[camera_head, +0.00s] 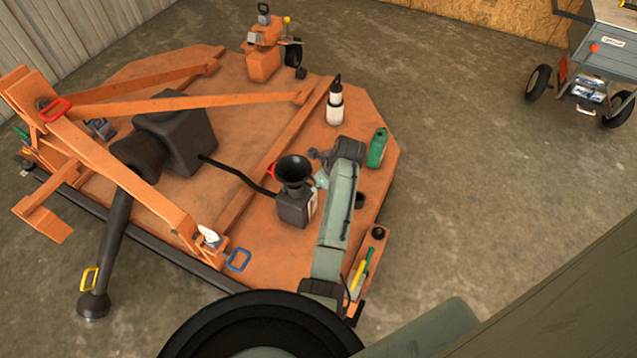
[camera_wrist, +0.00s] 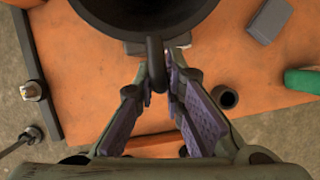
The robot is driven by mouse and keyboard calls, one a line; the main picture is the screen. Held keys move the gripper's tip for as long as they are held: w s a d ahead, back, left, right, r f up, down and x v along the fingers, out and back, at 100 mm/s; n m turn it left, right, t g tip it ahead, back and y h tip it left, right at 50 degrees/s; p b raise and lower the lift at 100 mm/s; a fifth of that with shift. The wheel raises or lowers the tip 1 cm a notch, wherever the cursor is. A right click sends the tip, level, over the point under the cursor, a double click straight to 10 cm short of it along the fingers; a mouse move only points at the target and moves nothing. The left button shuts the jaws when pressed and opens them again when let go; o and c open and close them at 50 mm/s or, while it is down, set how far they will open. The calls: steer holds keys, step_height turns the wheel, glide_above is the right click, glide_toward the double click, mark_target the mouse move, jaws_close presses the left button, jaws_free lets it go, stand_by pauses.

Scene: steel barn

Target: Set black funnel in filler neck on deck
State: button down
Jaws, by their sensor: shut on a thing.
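The black funnel (camera_head: 293,170) is upright, mouth up, over a dark grey tank (camera_head: 295,210) on the orange deck (camera_head: 235,90). A black hose runs to that tank. In the wrist view the funnel (camera_wrist: 150,14) fills the top edge. My gripper (camera_head: 321,179) is at the funnel's right side. In the wrist view the fingers (camera_wrist: 164,80) are closed on a tab below the funnel's rim. The filler neck cannot be made out under the funnel. The spout is hidden, so I cannot tell whether it sits in an opening or hangs above it.
A black-and-white bottle (camera_head: 335,106) and a green bottle (camera_head: 377,148) stand behind my arm. A dark open ring (camera_wrist: 226,97) shows beside the fingers. Orange bars (camera_head: 190,101) and a dark gearbox (camera_head: 185,140) lie left. A grey cart (camera_head: 600,50) stands far right; floor between is clear.

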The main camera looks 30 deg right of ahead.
steer(key=shift+f, duration=0.35)
steer(key=c, duration=1.6)
jaws_free()
steer(key=shift+r, duration=0.1)
steer(key=v, duration=1.1)
steer(key=shift+s+r, duration=0.2)
steer(key=shift+r, duration=0.2)
